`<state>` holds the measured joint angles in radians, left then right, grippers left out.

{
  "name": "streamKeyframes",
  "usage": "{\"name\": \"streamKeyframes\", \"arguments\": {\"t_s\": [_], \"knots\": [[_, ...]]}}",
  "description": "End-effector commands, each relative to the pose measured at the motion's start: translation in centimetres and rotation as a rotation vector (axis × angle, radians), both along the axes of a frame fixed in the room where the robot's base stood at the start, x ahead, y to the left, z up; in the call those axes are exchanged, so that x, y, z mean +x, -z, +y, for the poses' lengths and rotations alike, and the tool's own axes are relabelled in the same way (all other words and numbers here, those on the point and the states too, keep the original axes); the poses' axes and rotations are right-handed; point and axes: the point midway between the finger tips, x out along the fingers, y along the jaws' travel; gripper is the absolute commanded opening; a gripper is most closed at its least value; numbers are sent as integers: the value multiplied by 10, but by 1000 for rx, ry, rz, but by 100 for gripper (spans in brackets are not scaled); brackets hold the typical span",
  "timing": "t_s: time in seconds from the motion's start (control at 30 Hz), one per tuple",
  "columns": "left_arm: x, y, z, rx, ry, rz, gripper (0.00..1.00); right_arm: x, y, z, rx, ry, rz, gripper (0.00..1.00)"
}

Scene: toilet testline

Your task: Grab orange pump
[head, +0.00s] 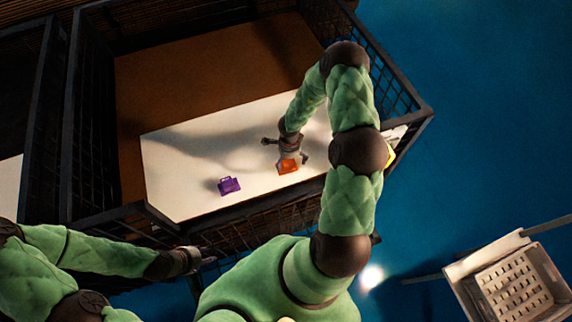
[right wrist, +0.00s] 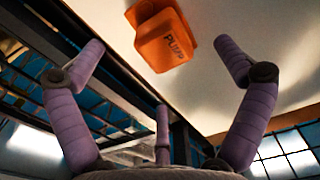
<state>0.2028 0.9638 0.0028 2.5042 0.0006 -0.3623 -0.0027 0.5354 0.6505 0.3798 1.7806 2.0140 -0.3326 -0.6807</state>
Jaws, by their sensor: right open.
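The orange pump (head: 288,166) lies on the white board in the wire-sided bin. In the right wrist view the orange pump (right wrist: 163,40) shows the dark letters "PUMP" on its side. My right gripper (head: 287,157) is over the pump in the head view and partly covers it. In the right wrist view its fingers (right wrist: 160,48) are spread wide, with the pump beyond and between their tips and nothing held. My left gripper (head: 198,260) is outside the bin at the lower left, small and dark; its finger opening is unclear.
A purple case-like object (head: 229,186) lies on the white board (head: 185,165), left of the pump. Black wire walls (head: 400,90) edge the bin. A pale perforated basket (head: 518,283) stands at the lower right.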

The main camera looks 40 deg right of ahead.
Motion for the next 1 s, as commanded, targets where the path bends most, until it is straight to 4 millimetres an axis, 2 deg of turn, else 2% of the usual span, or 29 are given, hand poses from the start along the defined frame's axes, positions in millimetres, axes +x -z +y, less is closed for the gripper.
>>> {"name": "streamKeyframes", "arguments": {"t_s": [0.17, 0.5, 0.8, 0.87, 1.0], "knots": [[1, 2, 0, 0, 0, -1, 40, 0, 11, 2, 0, -1, 1, 100], [1, 6, 0, 0, -1, -2, 40, 0, 52, 8, 0, 0, 0, 100], [1, 6, 0, 0, -1, -2, 40, 0, 56, 8, 0, -1, -1, 100], [1, 6, 0, 0, -1, -2, 40, 0, 56, 8, 0, -1, -1, 86], [1, 6, 0, 0, -1, -2, 40, 0, 56, 8, 0, 0, 0, 46]]}}
